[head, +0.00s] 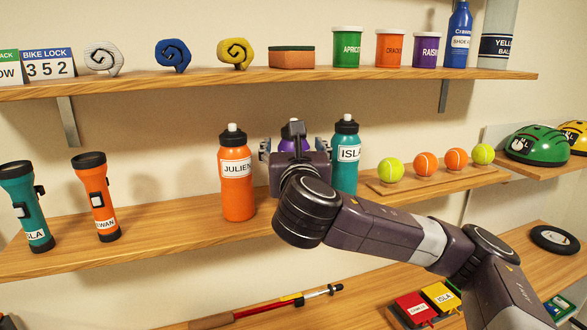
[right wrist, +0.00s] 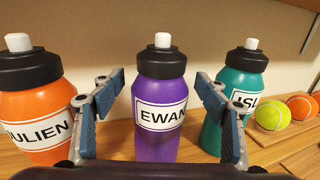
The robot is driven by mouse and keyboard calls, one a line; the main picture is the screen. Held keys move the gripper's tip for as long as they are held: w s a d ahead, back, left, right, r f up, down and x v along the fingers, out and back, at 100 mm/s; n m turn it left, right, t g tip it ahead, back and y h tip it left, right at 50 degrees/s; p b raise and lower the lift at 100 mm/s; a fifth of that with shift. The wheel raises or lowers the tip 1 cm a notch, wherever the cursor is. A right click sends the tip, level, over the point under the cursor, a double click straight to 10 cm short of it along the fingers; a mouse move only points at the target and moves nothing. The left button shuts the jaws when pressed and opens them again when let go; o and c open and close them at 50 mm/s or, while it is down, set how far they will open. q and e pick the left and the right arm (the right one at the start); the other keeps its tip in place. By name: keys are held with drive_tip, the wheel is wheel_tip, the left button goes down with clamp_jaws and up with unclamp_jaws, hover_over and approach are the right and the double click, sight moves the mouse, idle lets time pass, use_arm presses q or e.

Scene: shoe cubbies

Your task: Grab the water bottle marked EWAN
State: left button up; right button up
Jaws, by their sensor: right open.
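The purple water bottle marked EWAN (right wrist: 158,118) stands upright on the shelf in the middle of the right wrist view, with a black cap and white spout. In the head view my right arm hides most of it. An orange bottle marked JULIEN (head: 237,185) stands to its left and a teal bottle marked ISLA (head: 346,160) to its right. My right gripper (right wrist: 160,100) is open in front of the EWAN bottle. Its fingers show left and right of the bottle in the wrist view; contact is not visible. My left gripper is not in view.
On the same shelf (head: 165,228), an orange flashlight (head: 97,195) and a teal flashlight (head: 27,205) stand at left. Several balls sit on a wooden board (head: 440,178) at right. The upper shelf (head: 200,83) runs above the bottles. Bare shelf lies between the orange flashlight and JULIEN bottle.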

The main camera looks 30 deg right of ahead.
clamp_jaws()
drive_tip(key=shift+r, duration=0.1)
idle(0.3)
